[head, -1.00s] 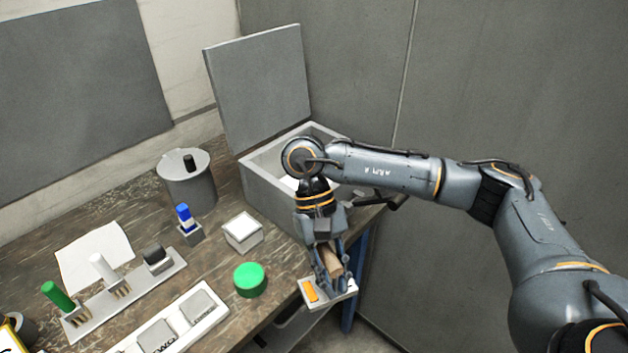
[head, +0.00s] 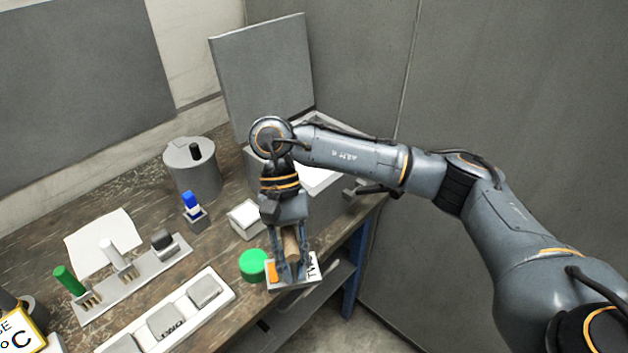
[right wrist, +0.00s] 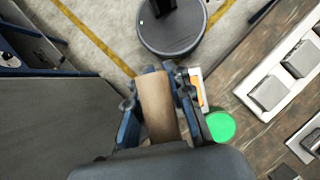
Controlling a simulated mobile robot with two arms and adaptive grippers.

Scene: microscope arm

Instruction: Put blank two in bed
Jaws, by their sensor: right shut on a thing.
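My right gripper (head: 290,262) is shut on the brown handle of a white plate (head: 312,270), which has an orange patch and black letters starting "TW". The plate is held by the table's front edge, just right of the green disc. In the right wrist view the brown handle (right wrist: 158,105) sits between the fingers, and only a strip of the plate (right wrist: 199,88) shows. A long white tray (head: 217,309) with several grey square pads lies at the front of the table. One pad (head: 167,322) has "TWO" lettering beside it. My left gripper is not in view.
A green disc (head: 253,265), a small white box (head: 246,219) and a blue-topped holder (head: 193,208) stand nearby. A rack (head: 140,283) holds green, white and dark pieces. An open lidded box (head: 345,178) and a grey canister (head: 190,172) are behind.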

